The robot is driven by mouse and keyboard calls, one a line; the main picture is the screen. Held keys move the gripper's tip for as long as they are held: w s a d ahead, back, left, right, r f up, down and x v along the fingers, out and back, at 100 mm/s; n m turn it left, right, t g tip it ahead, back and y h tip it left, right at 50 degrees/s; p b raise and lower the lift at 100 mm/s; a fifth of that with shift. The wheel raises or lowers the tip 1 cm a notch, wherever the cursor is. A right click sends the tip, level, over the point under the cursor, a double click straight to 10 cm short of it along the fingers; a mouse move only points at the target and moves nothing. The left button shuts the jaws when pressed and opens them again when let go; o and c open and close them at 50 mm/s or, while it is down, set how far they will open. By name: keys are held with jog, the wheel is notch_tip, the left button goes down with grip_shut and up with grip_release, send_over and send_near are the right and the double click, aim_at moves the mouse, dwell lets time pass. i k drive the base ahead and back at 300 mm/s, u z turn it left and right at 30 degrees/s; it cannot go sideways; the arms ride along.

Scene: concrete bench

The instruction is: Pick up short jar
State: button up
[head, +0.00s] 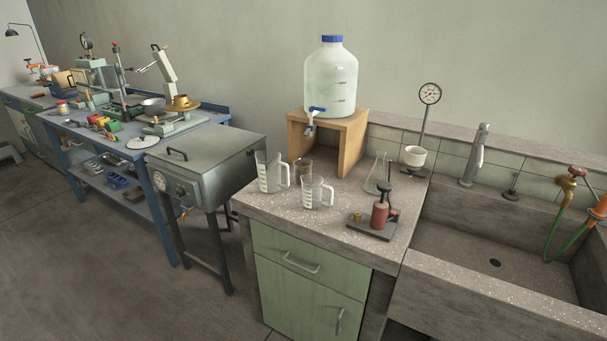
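I cannot tell for sure which thing is the short jar. A small pale jar with a red top (62,107) stands at the left on the blue workbench (150,183). A brownish glass vessel (304,167) stands on the speckled concrete bench (340,209), partly hidden behind two clear measuring jugs. These are the taller jug (268,174) and the shorter jug (314,193), both upright with handles on the right. My gripper is not in view.
A large bottle with a blue cap (331,80) sits on a wooden stand (352,140). A flask (377,176), a dark tray with a red bottle (380,212) and a gauge stand (429,97) are nearby. A sink (480,255) lies right. A grey metal box (208,152) stands left.

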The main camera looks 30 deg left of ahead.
aim_at(303, 173)
jog(key=u, duration=0.7)
jog(key=k, duration=1.05)
jog(key=u, duration=1.5)
jog(key=i, duration=1.75)
jog(key=z, duration=0.6)
jog(key=i, duration=0.95)
jog(key=z, duration=1.45)
jog(key=i, duration=0.85)
jog(key=z, duration=0.7)
